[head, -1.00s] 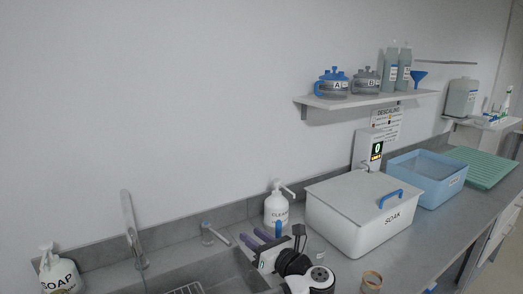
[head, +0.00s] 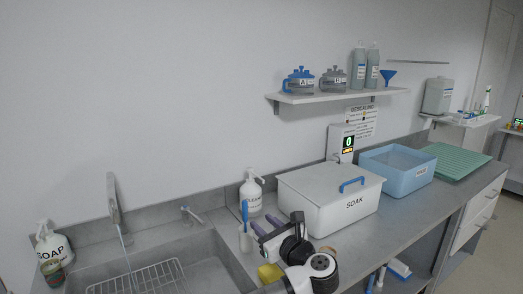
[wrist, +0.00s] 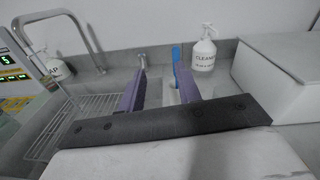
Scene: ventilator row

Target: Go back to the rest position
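My gripper (head: 260,228) hangs over the counter's front, in front of the soak tub, at the right side of the sink. In the wrist view its two purple fingers (wrist: 160,90) stand well apart. Nothing is held between them. A white cup with a blue-handled brush (head: 244,215) stands beyond the fingers. No rest position is marked in these views.
A white lidded SOAK tub (head: 330,198) stands right of my gripper, with a blue bin (head: 397,172) beyond. A CLEANER pump bottle (head: 251,194) stands behind. The sink with a wire rack (head: 140,279) lies left. A yellow sponge (head: 270,273) lies close to my arm.

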